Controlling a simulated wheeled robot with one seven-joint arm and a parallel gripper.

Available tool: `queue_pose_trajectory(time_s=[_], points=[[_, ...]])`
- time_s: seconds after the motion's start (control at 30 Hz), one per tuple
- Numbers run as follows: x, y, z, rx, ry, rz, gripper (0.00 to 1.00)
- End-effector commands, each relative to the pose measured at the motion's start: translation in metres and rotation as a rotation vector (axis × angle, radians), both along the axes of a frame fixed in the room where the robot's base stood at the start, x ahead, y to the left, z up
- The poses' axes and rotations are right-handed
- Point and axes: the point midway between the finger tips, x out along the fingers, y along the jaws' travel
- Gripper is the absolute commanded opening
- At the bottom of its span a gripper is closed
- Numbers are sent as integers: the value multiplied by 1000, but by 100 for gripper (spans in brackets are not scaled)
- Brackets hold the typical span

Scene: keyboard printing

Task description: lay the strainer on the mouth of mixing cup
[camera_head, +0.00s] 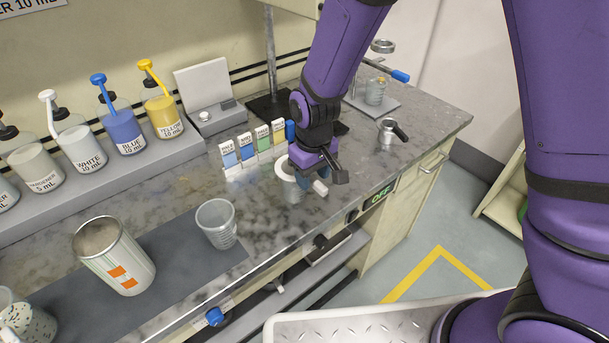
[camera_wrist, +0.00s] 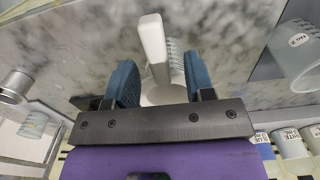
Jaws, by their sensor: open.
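The white strainer (camera_head: 283,167) lies across the mouth of a clear graduated cup (camera_head: 291,191) near the counter's front edge. Its white handle sticks out to the right. In the wrist view the strainer (camera_wrist: 153,42) shows its handle upright in the picture, with part of the cup (camera_wrist: 175,58) behind it. My gripper (camera_head: 326,180) is just right of the cup, by the handle. In the wrist view my gripper (camera_wrist: 162,70) is open, with a blue finger apart from the handle on each side. My gripper hides part of the strainer's ring.
Another clear cup (camera_head: 217,223) stands on the grey mat (camera_head: 185,262), beside a large can (camera_head: 118,257). Pump bottles line the back left. Small labelled boxes (camera_head: 247,146) stand behind the cup. A small metal pot (camera_head: 387,133) stands to the right.

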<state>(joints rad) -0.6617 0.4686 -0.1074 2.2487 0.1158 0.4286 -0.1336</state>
Motion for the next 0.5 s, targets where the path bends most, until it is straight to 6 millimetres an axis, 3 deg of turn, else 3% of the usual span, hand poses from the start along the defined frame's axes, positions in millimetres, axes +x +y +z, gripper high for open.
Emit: queue_pose_trajectory(time_s=[0.2, 0.5], points=[[-2, -1, -28, -1, 2, -1, 49], [-1, -1, -33, -1, 1, 0, 49]])
